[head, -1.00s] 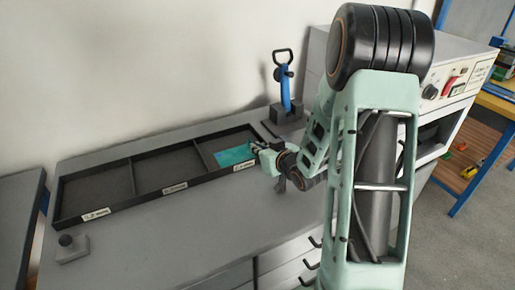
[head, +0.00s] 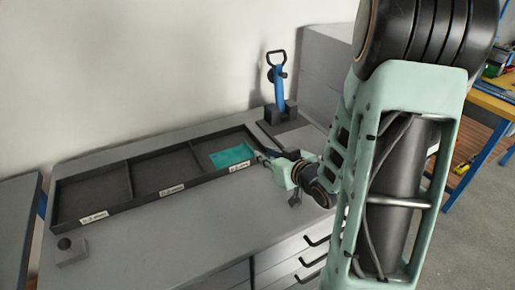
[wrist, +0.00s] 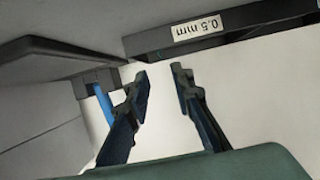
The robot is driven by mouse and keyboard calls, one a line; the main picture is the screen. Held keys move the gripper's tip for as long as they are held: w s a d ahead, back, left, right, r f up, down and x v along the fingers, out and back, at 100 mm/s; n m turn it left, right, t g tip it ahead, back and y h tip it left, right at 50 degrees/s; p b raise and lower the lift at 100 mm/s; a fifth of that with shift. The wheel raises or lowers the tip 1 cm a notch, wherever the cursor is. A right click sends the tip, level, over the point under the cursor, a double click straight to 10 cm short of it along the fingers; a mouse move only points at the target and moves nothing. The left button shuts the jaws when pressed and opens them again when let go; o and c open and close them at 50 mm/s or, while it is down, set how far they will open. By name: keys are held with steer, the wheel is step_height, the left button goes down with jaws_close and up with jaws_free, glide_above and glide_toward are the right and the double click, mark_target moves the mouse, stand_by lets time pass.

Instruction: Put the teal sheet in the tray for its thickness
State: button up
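The teal sheet (head: 231,156) lies flat in the right-hand compartment of the dark three-part tray (head: 208,178). My gripper (head: 264,156) is beside the tray's right front corner, apart from the sheet. In the wrist view my gripper (wrist: 163,82) has its two fingers spread with nothing between them. The tray wall (wrist: 250,32) above them carries a label (wrist: 200,29) reading 0.5 mm, seen upside down. In the head view the labels on the tray's front are too small to read.
A small grey block with a dark knob (head: 66,246) sits at the bench's front left.

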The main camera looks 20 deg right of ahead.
steer(key=shift+p+v, duration=0.9)
steer(key=shift+p, duration=0.95)
steer(key=shift+s+r+p, duration=0.2)
steer(key=shift+s+p, duration=0.05)
steer(key=shift+p, duration=0.3)
steer(key=shift+d, duration=0.15)
